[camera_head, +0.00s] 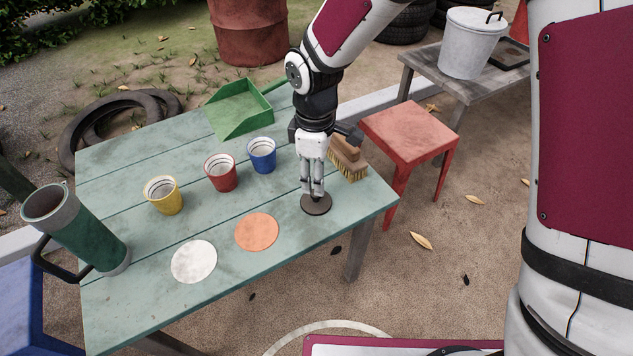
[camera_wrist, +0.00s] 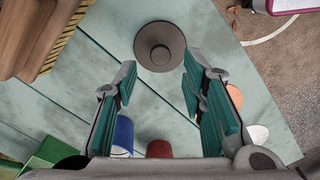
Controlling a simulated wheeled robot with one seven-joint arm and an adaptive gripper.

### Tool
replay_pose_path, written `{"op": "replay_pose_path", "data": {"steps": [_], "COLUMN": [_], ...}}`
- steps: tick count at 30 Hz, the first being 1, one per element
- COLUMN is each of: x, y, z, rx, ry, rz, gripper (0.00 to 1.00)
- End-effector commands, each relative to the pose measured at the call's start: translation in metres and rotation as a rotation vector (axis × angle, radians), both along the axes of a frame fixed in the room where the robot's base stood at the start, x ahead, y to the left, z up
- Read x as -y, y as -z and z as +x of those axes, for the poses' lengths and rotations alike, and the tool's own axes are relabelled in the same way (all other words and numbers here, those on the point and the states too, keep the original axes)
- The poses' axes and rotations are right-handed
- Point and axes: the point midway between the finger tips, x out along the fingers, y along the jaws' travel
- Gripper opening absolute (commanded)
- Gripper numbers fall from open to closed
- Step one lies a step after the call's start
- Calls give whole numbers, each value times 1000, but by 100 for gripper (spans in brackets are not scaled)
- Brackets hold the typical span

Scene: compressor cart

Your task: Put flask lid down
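The flask lid (camera_head: 317,205) is a dark brown-grey round disc with a small knob. It lies flat on the right end of the green table (camera_head: 160,239), near the front edge. My gripper (camera_head: 313,193) points down just over it. In the wrist view the lid (camera_wrist: 160,46) shows whole, just beyond the fingertips, with its knob between their lines. The gripper (camera_wrist: 160,76) is open, its two fingers wide apart with nothing between the pads. The green flask (camera_head: 85,235), with a dark handle, stands at the table's left end, its mouth uncovered.
A brush (camera_head: 347,160) lies right behind my gripper. Blue (camera_head: 262,156), red (camera_head: 221,174) and yellow (camera_head: 164,196) cups stand left of it. An orange disc (camera_head: 257,232) and white disc (camera_head: 194,262) lie at the front. A green dustpan (camera_head: 240,109) lies behind; a red stool (camera_head: 409,132) stands right.

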Motion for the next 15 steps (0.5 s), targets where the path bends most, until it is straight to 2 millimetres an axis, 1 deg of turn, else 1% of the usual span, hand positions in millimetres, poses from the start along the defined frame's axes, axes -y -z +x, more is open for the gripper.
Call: {"op": "replay_pose_path", "data": {"steps": [1,6,10,15], "x": [0,0,-1,0], "y": [-15,-44,-58,-65], "z": [1,0,1,1], "rx": [2,1,1,-1], "ry": [2,0,0,0], "rz": [1,0,0,-1], "gripper": [38,38,38,38]}}
